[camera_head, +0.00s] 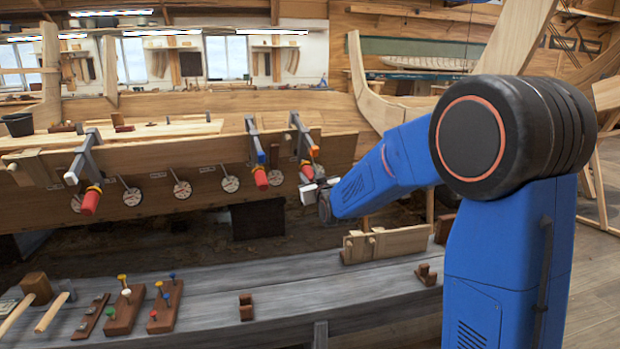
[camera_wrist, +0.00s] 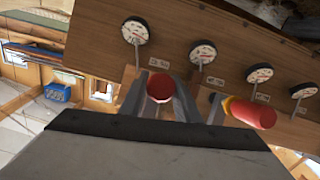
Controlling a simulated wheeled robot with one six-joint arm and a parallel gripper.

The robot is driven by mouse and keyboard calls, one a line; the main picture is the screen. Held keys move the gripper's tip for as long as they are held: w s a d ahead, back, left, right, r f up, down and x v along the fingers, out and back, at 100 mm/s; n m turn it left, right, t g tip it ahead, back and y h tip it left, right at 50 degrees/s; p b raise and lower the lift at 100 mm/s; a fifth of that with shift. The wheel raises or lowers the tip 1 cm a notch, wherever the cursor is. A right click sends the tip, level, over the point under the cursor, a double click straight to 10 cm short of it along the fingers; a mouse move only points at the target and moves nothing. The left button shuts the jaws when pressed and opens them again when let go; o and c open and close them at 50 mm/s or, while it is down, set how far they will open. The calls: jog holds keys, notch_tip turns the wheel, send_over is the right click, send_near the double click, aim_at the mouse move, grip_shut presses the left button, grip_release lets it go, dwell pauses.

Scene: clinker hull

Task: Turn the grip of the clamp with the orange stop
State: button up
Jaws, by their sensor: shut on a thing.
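The clamp with the orange stop (camera_head: 313,151) is the rightmost of three clamps on the plank edge. Its red grip (camera_head: 307,171) points down toward me, and its end shows round in the wrist view (camera_wrist: 160,87). My gripper (camera_head: 311,190) is shut on this grip, with one finger on each side of it in the wrist view (camera_wrist: 159,98). The middle clamp has a blue stop (camera_head: 261,157) and a red grip (camera_head: 261,178). The left clamp has a white stop (camera_head: 71,178) and a red grip (camera_head: 90,201).
Several round dials (camera_head: 230,184) line the plank below the clamps. The middle clamp's grip (camera_wrist: 250,112) is close beside my gripper. The grey bench (camera_head: 280,285) below carries mallets, peg blocks (camera_head: 126,308) and a wooden piece (camera_head: 385,243).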

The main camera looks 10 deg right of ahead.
jog(key=m+y, duration=0.2)
jog(key=shift+m+y, duration=0.3)
jog(key=shift+m+g+y, duration=0.3)
jog(key=shift+m+y, duration=0.5)
jog(key=shift+y, duration=0.1)
jog(key=o, duration=1)
jog(key=shift+o, duration=0.2)
jog(key=shift+s, duration=0.15)
jog(key=v, duration=1.7)
jog(key=shift+d+f, duration=0.1)
jog(key=shift+d, duration=0.05)
